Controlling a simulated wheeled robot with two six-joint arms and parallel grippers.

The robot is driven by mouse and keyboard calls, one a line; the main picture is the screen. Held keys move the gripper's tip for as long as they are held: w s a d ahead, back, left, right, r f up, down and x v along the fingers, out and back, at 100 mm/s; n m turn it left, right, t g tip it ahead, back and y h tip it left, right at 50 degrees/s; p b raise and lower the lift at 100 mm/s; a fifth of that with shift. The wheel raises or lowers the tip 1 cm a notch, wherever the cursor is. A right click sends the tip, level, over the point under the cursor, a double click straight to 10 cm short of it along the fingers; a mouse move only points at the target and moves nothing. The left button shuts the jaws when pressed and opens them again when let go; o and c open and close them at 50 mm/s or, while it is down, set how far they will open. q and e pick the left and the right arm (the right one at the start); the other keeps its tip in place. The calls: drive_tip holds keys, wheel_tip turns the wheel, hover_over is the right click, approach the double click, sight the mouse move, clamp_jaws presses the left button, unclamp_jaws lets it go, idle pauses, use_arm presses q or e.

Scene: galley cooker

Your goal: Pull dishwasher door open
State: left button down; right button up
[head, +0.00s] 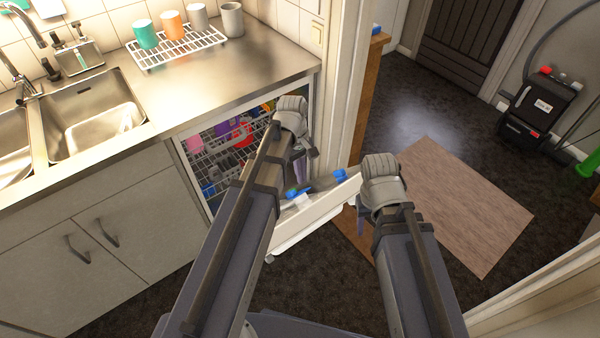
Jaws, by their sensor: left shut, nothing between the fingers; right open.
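The dishwasher (181,150) is under the counter, with its racks of colourful dishes showing. Its white door (318,213) is swung down and outward from the opening, at least partly open; my arms hide part of it, so I cannot tell its full angle. My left gripper (299,172) is shut and empty, in front of the opening and above the door's inner side. My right gripper (362,222) is open and empty near the door's right end. Its fingers are mostly hidden behind its wrist, and I cannot tell whether it touches the door.
A steel sink (95,110) and a white drying rack (178,47) with several cups are on the counter. Cabinets (85,240) stand left of the dishwasher. A doorway post (342,80) rises at its right. A brown mat (465,205) lies on the floor beyond, with open floor around it.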

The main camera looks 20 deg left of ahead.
sight(310, 203)
use_arm(q)
drive_tip(key=f+b, duration=0.1)
drive_tip(key=s+d+f+b, duration=0.1)
drive_tip(key=f+b, duration=0.1)
drive_tip(key=s+d+f+b, duration=0.1)
drive_tip(key=f, duration=0.1)
drive_tip(key=shift+d+f, duration=0.15)
drive_tip(key=shift+d, duration=0.1)
drive_tip(key=shift+s+d, duration=0.15)
drive_tip(key=shift+d, duration=0.1)
use_arm(e)
wheel_tip(310, 203, down, 5)
drive_tip(key=shift+f, duration=0.2)
